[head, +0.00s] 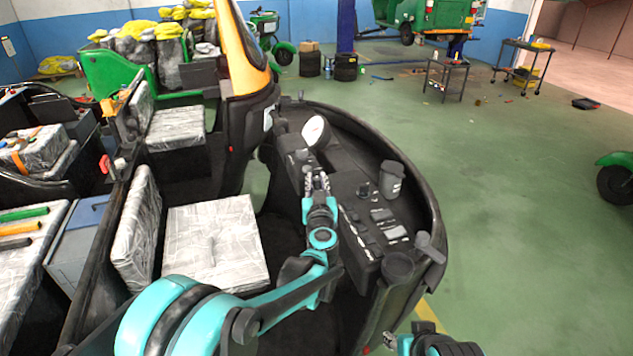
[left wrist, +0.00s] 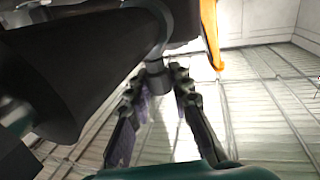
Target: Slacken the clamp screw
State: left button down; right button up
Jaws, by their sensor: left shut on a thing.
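My left gripper (head: 317,182) reaches in from the left to the vehicle's dashboard, below the white round gauge. In the left wrist view its two dark fingers (left wrist: 166,84) close from both sides on a short dark round piece, which I take for the clamp screw (left wrist: 160,80). The screw sits at the lower end of a dark post. In the head view the screw is hidden behind the gripper. Part of my right gripper (head: 390,341) shows at the bottom edge; its jaws are too small and cut off to read.
A plastic-wrapped seat (head: 215,240) lies to the left. An orange-black pillar (head: 246,60) rises behind. The green floor (head: 520,220) at right is largely clear.

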pick_arm(q)
jog(key=shift+y, duration=0.3)
jog(key=c, duration=1.3)
grip_release()
jog(key=shift+c, duration=0.2)
jog(key=s+d, duration=0.1)
jog(key=s, duration=1.1)
jog(key=shift+d, duration=0.1)
